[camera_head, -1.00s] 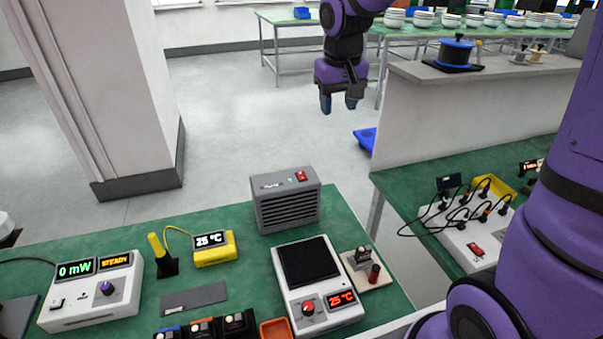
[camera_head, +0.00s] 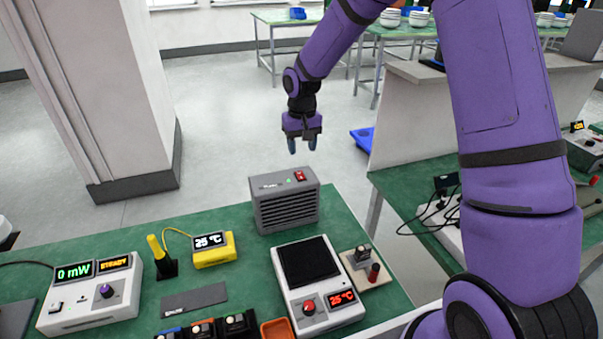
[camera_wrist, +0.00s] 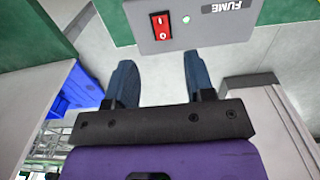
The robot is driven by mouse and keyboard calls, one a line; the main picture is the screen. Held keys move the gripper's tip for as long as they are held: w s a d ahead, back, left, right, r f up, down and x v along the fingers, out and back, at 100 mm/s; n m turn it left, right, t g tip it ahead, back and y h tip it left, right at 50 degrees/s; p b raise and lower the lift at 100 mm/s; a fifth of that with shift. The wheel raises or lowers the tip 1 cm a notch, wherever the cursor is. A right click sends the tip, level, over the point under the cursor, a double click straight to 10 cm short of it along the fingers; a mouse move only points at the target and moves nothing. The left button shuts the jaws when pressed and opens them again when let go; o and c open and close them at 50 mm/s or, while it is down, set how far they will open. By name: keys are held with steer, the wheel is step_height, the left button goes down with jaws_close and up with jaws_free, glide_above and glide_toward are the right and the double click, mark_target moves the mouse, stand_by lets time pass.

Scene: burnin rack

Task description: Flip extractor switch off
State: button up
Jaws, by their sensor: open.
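The fume extractor (camera_head: 286,208) is a grey box with a slatted front at the back edge of the green bench. Its red rocker switch (camera_head: 299,175) is on the top right, beside a small lit green light. In the wrist view the switch (camera_wrist: 161,27) shows near the top, marked I and O, beside the green light and the word FUME. My gripper (camera_head: 301,147) is open and empty, pointing down above and just behind the extractor. In the wrist view my gripper (camera_wrist: 154,82) has its two blue fingertips apart, just short of the extractor's edge and not touching it.
A hot plate (camera_head: 319,285) reading 25 °C stands in front of the extractor. A yellow thermometer (camera_head: 213,249) and a white power meter (camera_head: 90,292) are to the left. A grey partition (camera_head: 405,115) stands to the right. Open floor lies behind the bench.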

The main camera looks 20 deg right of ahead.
mark_target(302, 178)
step_height(302, 178, down, 10)
steer(key=shift+r, duration=0.2)
steer(key=shift+c, duration=0.2)
